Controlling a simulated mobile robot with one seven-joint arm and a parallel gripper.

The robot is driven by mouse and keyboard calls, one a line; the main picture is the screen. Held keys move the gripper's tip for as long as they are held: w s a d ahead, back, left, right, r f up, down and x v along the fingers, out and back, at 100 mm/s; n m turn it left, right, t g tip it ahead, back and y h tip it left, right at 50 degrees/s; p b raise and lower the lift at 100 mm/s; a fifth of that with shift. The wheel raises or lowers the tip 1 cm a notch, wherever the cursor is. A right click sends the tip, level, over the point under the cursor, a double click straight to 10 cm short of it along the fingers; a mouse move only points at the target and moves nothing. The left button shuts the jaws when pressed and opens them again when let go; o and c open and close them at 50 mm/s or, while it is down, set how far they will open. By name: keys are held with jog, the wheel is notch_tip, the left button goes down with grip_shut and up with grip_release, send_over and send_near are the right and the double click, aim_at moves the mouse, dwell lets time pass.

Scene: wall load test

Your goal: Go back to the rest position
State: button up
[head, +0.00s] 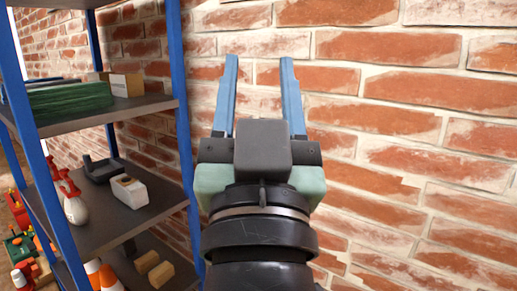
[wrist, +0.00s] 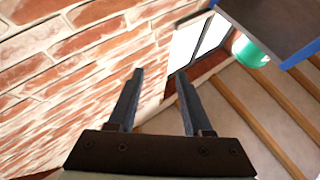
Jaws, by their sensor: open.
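My gripper (head: 259,68) is raised in front of the brick wall (head: 410,100) in the head view. Its two blue fingers point up and stand apart, with nothing between them. In the wrist view my gripper (wrist: 158,72) also shows open and empty, with the brick wall (wrist: 60,80) on the left. I cannot tell the exact gap between the fingertips and the wall.
A blue-framed shelf unit (head: 180,110) stands close on the left. It holds a green stack (head: 70,98), a spray bottle (head: 75,205), a white box (head: 129,190) and orange cones (head: 100,275). The wrist view shows a green container (wrist: 250,52) and a striped floor (wrist: 245,110).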

jog(key=s+r+t, duration=0.2)
jog(key=s+r, duration=0.4)
notch_tip(320, 180, up, 24)
jog(key=p, duration=2.4)
jog(key=shift+n, duration=0.3)
jog(key=shift+s+a+f, duration=0.1)
